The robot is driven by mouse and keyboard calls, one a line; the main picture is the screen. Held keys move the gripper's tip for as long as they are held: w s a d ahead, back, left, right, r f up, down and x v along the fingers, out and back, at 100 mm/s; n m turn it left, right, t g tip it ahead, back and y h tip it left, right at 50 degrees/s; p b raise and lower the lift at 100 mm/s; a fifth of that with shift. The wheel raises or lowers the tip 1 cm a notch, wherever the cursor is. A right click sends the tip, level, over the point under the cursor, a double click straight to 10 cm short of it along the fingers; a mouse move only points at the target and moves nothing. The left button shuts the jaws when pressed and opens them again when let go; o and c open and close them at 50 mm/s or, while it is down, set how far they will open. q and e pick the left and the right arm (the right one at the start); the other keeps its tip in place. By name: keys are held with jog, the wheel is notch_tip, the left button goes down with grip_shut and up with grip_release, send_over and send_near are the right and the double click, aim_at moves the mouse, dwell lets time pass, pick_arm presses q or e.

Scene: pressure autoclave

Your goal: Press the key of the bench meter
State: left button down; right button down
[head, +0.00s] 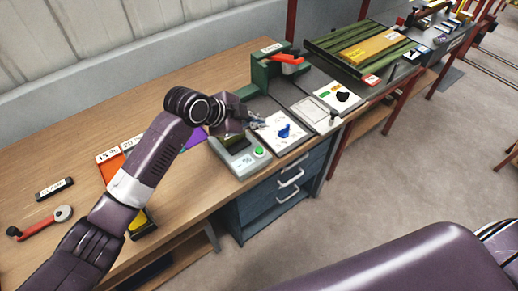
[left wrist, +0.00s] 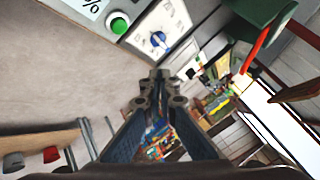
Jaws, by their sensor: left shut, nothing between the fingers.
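The bench meter (head: 236,168) is a grey box at the front edge of the wooden bench, with a pale display marked "%". Its round green key (head: 259,151) is on the top face, to the right in the head view. The green key also shows at the top of the left wrist view (left wrist: 118,24), beside part of the "%" display (left wrist: 88,6). My left gripper (head: 259,122) is shut and empty, above and behind the key and apart from it. Its closed fingertips (left wrist: 160,76) point past the meter in the wrist view. My right gripper is in neither view.
A white panel with a blue knob (head: 284,131) sits right of the meter. A green device with a red lever (head: 286,59) stands behind. Coloured cards (head: 110,166) and a red-handled tool (head: 38,224) lie left. Blue drawers (head: 285,190) are below; the front floor is clear.

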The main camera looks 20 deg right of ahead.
aim_at(258, 151)
pick_arm(q)
notch_tip(258, 151, down, 8)
jog(key=b, duration=0.6)
jog(key=shift+f+b, duration=0.15)
jog(key=shift+b, duration=0.15)
jog(key=shift+f, duration=0.3)
dwell(0.8)
jog(key=shift+f+b, duration=0.3)
jog(key=shift+f, duration=0.1)
jog(key=shift+f+b, duration=0.3)
jog(key=shift+f, duration=0.3)
dwell(0.5)
jog(key=shift+r, duration=0.15)
jog(key=shift+r+p, duration=0.8)
jog(key=shift+r, duration=0.05)
